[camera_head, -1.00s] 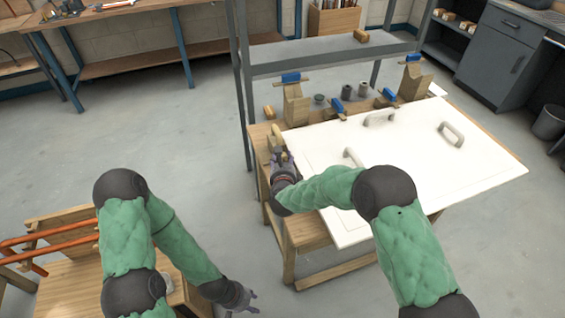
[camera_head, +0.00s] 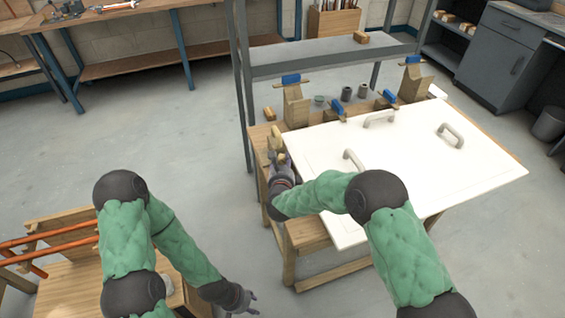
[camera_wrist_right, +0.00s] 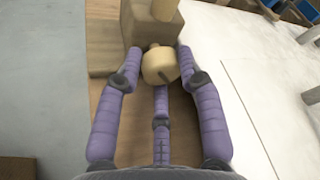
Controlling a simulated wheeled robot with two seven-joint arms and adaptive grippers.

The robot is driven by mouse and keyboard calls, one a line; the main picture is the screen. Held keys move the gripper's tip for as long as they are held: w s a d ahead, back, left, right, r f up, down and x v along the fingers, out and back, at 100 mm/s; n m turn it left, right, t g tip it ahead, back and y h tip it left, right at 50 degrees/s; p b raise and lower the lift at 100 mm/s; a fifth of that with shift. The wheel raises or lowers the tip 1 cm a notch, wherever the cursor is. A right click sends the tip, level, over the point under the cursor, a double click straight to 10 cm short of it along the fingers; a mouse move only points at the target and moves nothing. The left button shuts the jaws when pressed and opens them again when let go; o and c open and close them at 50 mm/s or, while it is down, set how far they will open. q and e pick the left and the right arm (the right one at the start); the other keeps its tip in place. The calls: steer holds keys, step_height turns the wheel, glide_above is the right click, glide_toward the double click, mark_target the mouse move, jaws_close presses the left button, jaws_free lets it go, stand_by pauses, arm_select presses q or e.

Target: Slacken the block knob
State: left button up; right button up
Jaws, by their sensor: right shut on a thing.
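The block knob (camera_wrist_right: 158,66) is a pale round wooden knob in front of a wooden block (camera_wrist_right: 137,28) in the right wrist view. My right gripper (camera_wrist_right: 158,72) has its purple fingers on either side of the knob and is shut on it. In the head view my right gripper (camera_head: 279,168) is at the left edge of the bench, beside the block, and hides much of the knob. My left gripper (camera_head: 243,300) hangs low over the floor, away from the bench, and its fingers look spread.
A white panel (camera_head: 470,180) with several grey handles lies on the bench to the right of my right gripper. Wooden blocks with blue-topped clamps (camera_head: 295,100) and grey cylinders (camera_head: 346,93) stand along the back. Orange pipes (camera_head: 50,240) lie on a wooden stand at lower left.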

steer(key=shift+a+n+t+h, duration=0.1)
steer(key=shift+n+t+h, duration=0.3)
steer(key=shift+n, duration=0.6)
steer(key=shift+n+t+h, duration=0.2)
steer(key=shift+n+t, duration=0.3)
steer(key=shift+n, duration=0.5)
steer(key=o, duration=0.9)
steer(key=shift+c, duration=0.2)
steer(key=shift+s+f, duration=0.1)
steer(key=shift+s, duration=0.3)
steer(key=s, duration=0.3)
steer(key=s+a, duration=0.1)
steer(key=s, duration=0.7)
steer(key=shift+a+r, duration=0.2)
steer(key=shift+r, duration=0.2)
